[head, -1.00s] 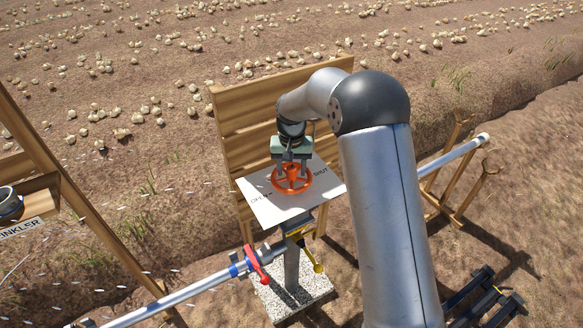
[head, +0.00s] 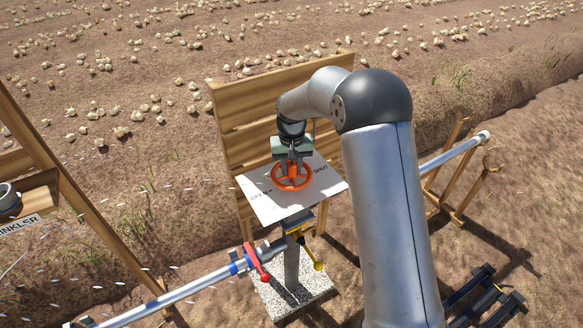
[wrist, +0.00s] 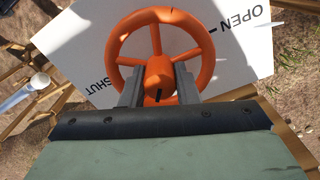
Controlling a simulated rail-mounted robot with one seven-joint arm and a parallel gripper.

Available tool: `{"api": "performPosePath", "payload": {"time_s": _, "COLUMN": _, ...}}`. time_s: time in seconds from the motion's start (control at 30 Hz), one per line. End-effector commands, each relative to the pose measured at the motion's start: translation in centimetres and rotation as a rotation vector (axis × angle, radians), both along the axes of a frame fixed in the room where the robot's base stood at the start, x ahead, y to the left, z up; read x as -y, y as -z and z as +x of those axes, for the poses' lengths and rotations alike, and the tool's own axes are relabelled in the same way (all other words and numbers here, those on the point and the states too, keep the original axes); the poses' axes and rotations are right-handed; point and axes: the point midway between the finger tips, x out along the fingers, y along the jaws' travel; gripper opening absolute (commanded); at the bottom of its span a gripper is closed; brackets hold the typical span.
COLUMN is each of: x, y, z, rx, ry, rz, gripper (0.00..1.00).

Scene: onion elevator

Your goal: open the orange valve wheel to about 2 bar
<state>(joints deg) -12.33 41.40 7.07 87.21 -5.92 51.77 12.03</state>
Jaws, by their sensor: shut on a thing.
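The orange valve wheel (head: 306,181) lies over a white plate (head: 262,212) lettered OPEN and SHUT. My gripper (head: 291,172) comes down on the wheel from above. In the wrist view, my gripper (wrist: 159,84) has one finger on each side of the orange wheel's hub (wrist: 159,72) and is shut on it. The wheel's rim (wrist: 203,36) and several spokes show in the wrist view. OPEN (wrist: 243,20) is at the upper right there, SHUT (wrist: 101,88) at the lower left. No readable pressure scale shows.
A slatted wooden board (head: 235,95) stands behind the valve. A pipe with a red lever (head: 257,262) and a yellow handle (head: 318,264) are below the plate. A partly cut-off sign (head: 20,226) and a round grey fitting (head: 8,198) are at the left edge.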

Motion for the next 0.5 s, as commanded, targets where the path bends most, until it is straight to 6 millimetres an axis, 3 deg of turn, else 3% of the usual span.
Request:
{"api": "performPosePath", "payload": {"time_s": 0.13, "x": 0.0, "y": -0.06, "z": 0.03, "rx": 0.001, "ry": 0.001, "rz": 0.0, "gripper": 0.05}}
{"api": "performPosePath", "payload": {"time_s": 0.17, "x": 0.0, "y": -0.06, "z": 0.03, "rx": 0.001, "ry": 0.002, "rz": 0.0, "gripper": 0.34}}
{"api": "performPosePath", "payload": {"time_s": 0.23, "x": -0.01, "y": -0.06, "z": 0.03, "rx": 0.001, "ry": 0.002, "rz": 0.0, "gripper": 0.5}}
{"api": "performPosePath", "payload": {"time_s": 0.5, "x": -0.01, "y": -0.09, "z": 0.02, "rx": 0.001, "ry": 0.002, "rz": 0.0, "gripper": 0.5}}
